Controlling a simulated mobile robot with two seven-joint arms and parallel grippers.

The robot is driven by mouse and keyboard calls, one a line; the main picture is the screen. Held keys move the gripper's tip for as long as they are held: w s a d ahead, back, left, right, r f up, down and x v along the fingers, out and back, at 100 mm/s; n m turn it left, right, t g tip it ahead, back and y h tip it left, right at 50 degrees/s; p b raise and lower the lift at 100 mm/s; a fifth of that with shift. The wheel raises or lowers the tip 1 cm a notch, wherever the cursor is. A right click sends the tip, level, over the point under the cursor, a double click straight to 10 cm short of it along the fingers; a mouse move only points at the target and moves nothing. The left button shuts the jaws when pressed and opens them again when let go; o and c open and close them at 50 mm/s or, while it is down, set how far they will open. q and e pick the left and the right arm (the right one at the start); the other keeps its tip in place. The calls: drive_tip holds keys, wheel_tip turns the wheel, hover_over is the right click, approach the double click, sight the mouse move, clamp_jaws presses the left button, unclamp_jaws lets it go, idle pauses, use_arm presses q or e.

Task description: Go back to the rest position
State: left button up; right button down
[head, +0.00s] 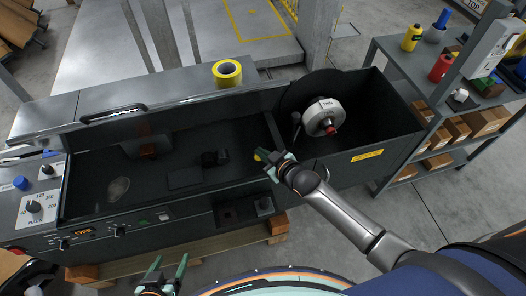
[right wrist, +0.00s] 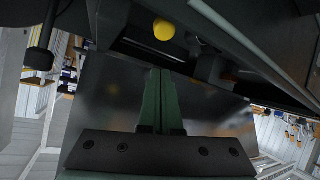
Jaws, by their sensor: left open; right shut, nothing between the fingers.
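My left gripper (head: 167,269) is at the bottom of the head view, its two green fingers pointing up and spread apart, with nothing between them. My right gripper (head: 266,160) is over the front of the dark machine (head: 190,225), near the divider between its two bays. Its green fingers are together and empty in the right wrist view (right wrist: 160,100). A small yellow round piece (head: 258,156) shows at its fingertips; a yellow round knob (right wrist: 163,29) shows ahead of the fingers in the wrist view. I cannot tell whether they touch it.
A light grey round unit with a red hub (head: 320,117) sits in the machine's right bay. A yellow tape roll (head: 227,73) stands on the rear ledge. A grey shelf (head: 440,105) with bottles and boxes is at right. Open floor lies behind.

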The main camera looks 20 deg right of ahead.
drive_tip(key=shift+s+d, duration=0.1)
drive_tip(key=shift+s, duration=0.2)
idle(0.4)
